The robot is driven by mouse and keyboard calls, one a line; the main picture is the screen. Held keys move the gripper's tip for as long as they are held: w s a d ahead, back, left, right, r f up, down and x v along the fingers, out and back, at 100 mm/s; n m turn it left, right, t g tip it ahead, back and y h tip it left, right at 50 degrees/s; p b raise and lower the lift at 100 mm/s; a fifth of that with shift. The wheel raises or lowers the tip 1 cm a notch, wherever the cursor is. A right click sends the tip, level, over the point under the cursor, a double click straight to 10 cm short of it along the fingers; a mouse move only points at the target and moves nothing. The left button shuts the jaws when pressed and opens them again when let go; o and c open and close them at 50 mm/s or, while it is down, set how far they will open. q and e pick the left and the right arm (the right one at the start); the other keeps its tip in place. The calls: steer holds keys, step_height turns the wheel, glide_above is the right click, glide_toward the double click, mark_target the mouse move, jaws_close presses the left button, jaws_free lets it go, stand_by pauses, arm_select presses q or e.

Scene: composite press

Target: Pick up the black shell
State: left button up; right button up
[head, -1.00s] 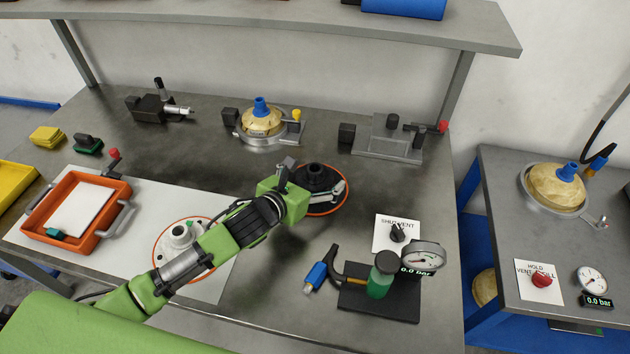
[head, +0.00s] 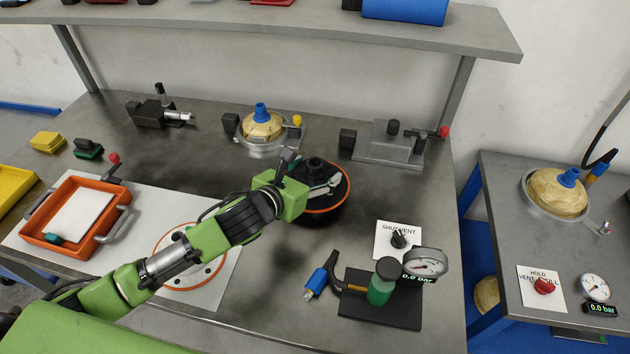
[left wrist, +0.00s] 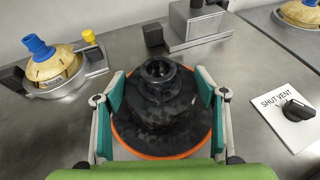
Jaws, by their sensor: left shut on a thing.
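The black shell (head: 316,170) is a dark stepped dome with a round collar on top and an orange rim at its base. In the left wrist view the black shell (left wrist: 160,105) stands between the two teal-padded fingers. My left gripper (head: 322,186) is shut on it, one finger on each side. In the head view the shell seems a little above the bench, with a dark shadow around it. My left gripper also shows in the left wrist view (left wrist: 162,100). My right gripper is not in view.
An orange tray (head: 125,215) stands on a white sheet at left. A round orange-ringed piece (head: 205,275) lies partly behind my arm. A tan dome (head: 262,126) in a fixture and a grey clamp block (head: 385,150) stand behind. A gauge stand (head: 405,312) is at front right.

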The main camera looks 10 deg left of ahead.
arm_select(q)
steer(key=w+d+r+p+v, duration=0.1)
steer(key=r+p+v, duration=0.2)
steer(key=v, duration=1.3)
steer(key=shift+d+r, duration=0.15)
